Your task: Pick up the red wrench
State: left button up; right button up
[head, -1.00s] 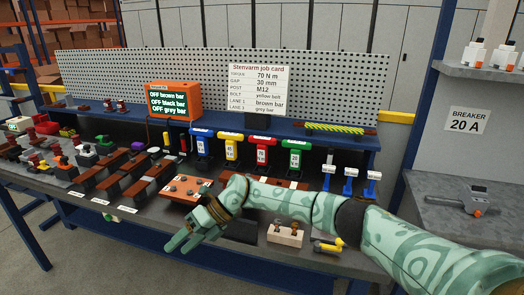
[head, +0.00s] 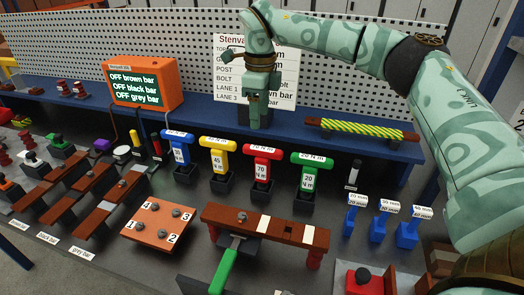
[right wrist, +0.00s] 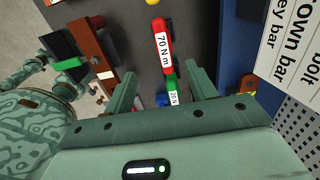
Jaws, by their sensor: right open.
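The red wrench (head: 262,163) is a T-shaped tool with a white label reading 70 N m. It stands upright in a dark holder between the yellow wrench (head: 217,155) and the green wrench (head: 308,173). My right gripper (head: 258,122) is open and empty, pointing down above and behind the red wrench, apart from it. In the right wrist view the red wrench (right wrist: 163,42) lies ahead between the lines of the two fingers, with the green wrench (right wrist: 172,90) close by it. My left gripper is not clearly seen.
A blue wrench (head: 177,148) stands at the left of the row. Behind are a job card (head: 284,85), an orange display (head: 143,82) and a striped bar (head: 355,129) on the blue shelf. A brown bar (head: 265,225) and a numbered orange plate (head: 157,226) lie in front.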

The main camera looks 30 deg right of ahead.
aim_at(262, 148)
jog(key=f, duration=0.3)
jog(key=f+b, duration=0.1)
jog(key=f, duration=0.2)
jog(key=f+b, duration=0.1)
jog(key=f, duration=0.2)
jog(key=shift+d+f, duration=0.25)
jog(key=shift+f, duration=0.05)
jog(key=shift+f+b, duration=0.45)
jog(key=shift+f, duration=0.35)
notch_tip(262, 148, down, 5)
jog(key=shift+d+r+b, duration=0.15)
jog(key=shift+b, duration=0.55)
pick_arm(q)
jog(key=f, duration=0.1)
jog(key=s+f, duration=0.1)
jog(key=f, duration=0.2)
jog(key=shift+s+a+f, duration=0.15)
jog(key=shift+s, duration=0.2)
pick_arm(e)
jog(key=shift+r, duration=0.1)
pick_arm(q)
jog(key=shift+s, duration=0.1)
pick_arm(e)
jog(key=shift+s, duration=0.1)
grip_shut()
